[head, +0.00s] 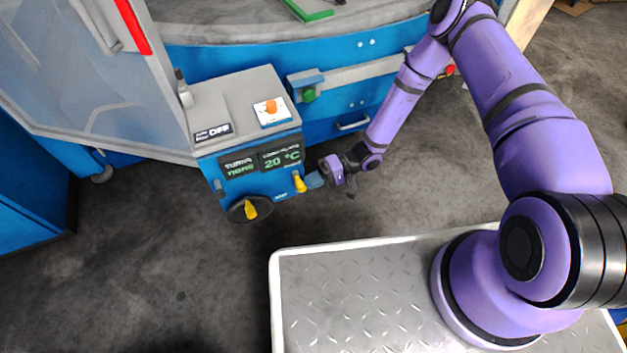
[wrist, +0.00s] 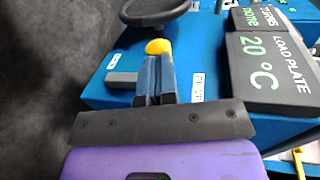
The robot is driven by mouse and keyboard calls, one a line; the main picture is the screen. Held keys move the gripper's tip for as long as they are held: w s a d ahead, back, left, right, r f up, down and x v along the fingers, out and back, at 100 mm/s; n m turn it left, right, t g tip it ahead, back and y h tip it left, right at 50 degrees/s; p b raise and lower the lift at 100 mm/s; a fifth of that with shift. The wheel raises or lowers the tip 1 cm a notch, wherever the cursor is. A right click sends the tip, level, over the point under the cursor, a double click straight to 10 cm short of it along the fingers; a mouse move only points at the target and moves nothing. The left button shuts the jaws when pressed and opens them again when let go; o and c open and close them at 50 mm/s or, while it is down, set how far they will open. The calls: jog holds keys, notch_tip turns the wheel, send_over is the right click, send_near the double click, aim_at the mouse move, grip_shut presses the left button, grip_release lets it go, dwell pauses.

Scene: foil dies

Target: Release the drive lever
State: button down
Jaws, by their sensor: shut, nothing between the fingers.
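The blue control box (head: 258,172) has a yellow-knobbed lever (head: 299,183) low on its front. The yellow knob (wrist: 158,46) shows just beyond my fingertips in the wrist view. A grey upright lever (head: 184,92) stands on the box top beside a panel reading OFF (head: 213,132). The labels are too small to tell which is the drive lever. My gripper (head: 316,181) is just right of the yellow-knobbed lever, its fingers (wrist: 155,76) shut and empty. The fingers partly hide the lever below its knob; I cannot tell whether they touch.
A black handwheel (head: 236,211) with a yellow handle is at the box's lower left. Displays read TURNS none (head: 238,166) and LOAD PLATE 20 °C (head: 281,158). An orange button (head: 271,107) is on top. A clear guard door (head: 90,75) stands left. The floor below is clear.

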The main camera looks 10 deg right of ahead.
aim_at(300, 185)
jog(key=shift+s+a+r+t+h, duration=0.15)
jog(key=shift+s+a+r+h, duration=0.05)
jog(key=shift+a+h, duration=0.4)
jog(key=shift+s+a+r+t+h, duration=0.15)
jog(key=shift+a+h, duration=0.4)
jog(key=shift+h, duration=0.05)
jog(key=shift+s+a+h, duration=0.2)
jog(key=shift+a+h, duration=0.45)
jog(key=shift+h, duration=0.05)
jog(key=shift+a+r+x, duration=0.1)
jog(key=shift+r+x, duration=0.05)
jog(key=shift+x, duration=0.8)
jog(key=shift+a+r+x, duration=0.1)
jog(key=shift+r+x, duration=0.05)
jog(key=shift+x, duration=0.75)
jog(key=shift+a+r+x, duration=0.1)
jog(key=shift+r+x, duration=0.05)
jog(key=shift+x, duration=0.8)
jog(key=v, duration=1)
jog(key=shift+d+r, duration=0.25)
jog(key=shift+d, duration=0.1)
